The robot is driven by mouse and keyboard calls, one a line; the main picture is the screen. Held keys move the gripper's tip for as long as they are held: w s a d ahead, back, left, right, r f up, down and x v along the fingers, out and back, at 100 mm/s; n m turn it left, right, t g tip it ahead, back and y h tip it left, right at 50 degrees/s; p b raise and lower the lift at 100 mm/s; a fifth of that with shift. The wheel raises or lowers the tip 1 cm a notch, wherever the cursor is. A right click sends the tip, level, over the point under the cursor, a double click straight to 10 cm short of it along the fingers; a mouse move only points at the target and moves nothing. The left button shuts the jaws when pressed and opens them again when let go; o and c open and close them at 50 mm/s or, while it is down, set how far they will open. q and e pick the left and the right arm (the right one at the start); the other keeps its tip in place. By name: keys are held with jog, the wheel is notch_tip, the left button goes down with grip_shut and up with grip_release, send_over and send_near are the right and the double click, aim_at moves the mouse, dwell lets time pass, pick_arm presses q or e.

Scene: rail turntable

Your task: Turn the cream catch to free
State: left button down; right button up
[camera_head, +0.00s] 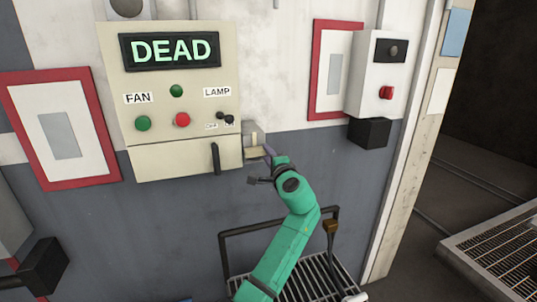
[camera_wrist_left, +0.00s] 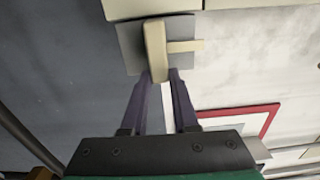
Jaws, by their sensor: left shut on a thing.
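The cream catch (camera_head: 252,154) sits at the lower right edge of the cream control box (camera_head: 172,160). In the left wrist view the catch (camera_wrist_left: 155,48) is a cream bar on a grey plate (camera_wrist_left: 130,42), with a thin cream strip (camera_wrist_left: 186,46) sticking out to its right. My left gripper (camera_head: 266,152) is at the catch, on my green arm. In the wrist view its two purple-grey fingers (camera_wrist_left: 160,76) are shut on the near end of the catch, one on each side. The fingertips partly hide the catch in the head view. My right gripper is not in view.
The box carries a display (camera_head: 170,50) reading DEAD, a green FAN button (camera_head: 143,123), a red button (camera_head: 182,119) and a black handle (camera_head: 215,159). A grey box with a red knob (camera_head: 386,92) hangs to the right. A black rail (camera_head: 270,228) stands below.

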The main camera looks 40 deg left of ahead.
pick_arm(q)
jog(key=shift+a+r, duration=0.1)
jog(key=shift+r, duration=0.2)
jog(key=c, duration=0.7)
grip_release()
jog(key=shift+a+f, duration=0.3)
jog(key=b+v, duration=0.6)
jog(key=v, duration=0.8)
jog(key=shift+s+d, duration=0.1)
jog(key=shift+d, duration=0.1)
